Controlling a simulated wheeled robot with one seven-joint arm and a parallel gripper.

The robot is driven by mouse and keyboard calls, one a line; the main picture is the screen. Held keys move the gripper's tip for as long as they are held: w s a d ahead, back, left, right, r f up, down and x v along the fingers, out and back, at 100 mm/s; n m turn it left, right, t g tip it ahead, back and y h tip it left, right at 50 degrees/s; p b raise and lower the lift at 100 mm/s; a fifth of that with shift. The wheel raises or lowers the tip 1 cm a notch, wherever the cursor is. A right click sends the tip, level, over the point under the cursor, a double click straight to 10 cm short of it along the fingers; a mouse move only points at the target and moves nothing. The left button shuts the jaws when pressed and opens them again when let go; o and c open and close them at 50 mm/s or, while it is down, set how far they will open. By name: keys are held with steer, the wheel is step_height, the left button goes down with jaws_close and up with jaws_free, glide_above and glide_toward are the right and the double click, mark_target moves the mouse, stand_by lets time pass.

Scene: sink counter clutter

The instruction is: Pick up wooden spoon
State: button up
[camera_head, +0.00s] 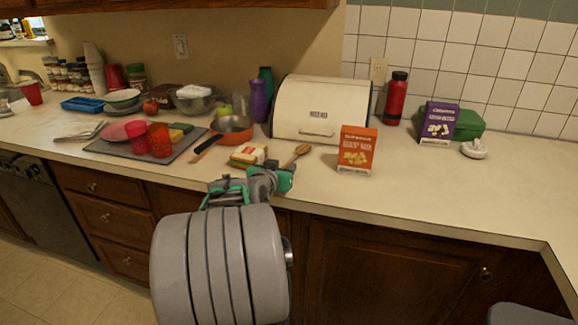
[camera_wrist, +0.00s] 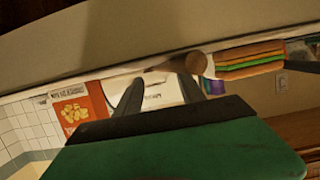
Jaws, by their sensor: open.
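The wooden spoon (camera_head: 298,153) lies on the counter near its front edge, right of a sandwich-like stack (camera_head: 248,157). In the wrist view the spoon's brown rounded end (camera_wrist: 198,62) shows at the tip of the right finger, which partly covers it. My gripper (camera_head: 286,176) is at the counter's front edge, just in front of the spoon. In the wrist view its two dark fingers (camera_wrist: 160,84) are apart, with no object visibly held between them. The rest of the spoon is hard to make out there.
An orange box (camera_head: 357,150) stands close to the right of the spoon. A cream bread box (camera_head: 320,108) is behind it. An orange pan (camera_head: 232,128) with a dark handle lies behind the stack. The counter (camera_head: 440,190) is clear at the front right.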

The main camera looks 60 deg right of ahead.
mark_target(287, 165)
steer(key=x, duration=0.3)
steer(key=shift+c, duration=0.3)
jaws_close()
stand_by(0.3)
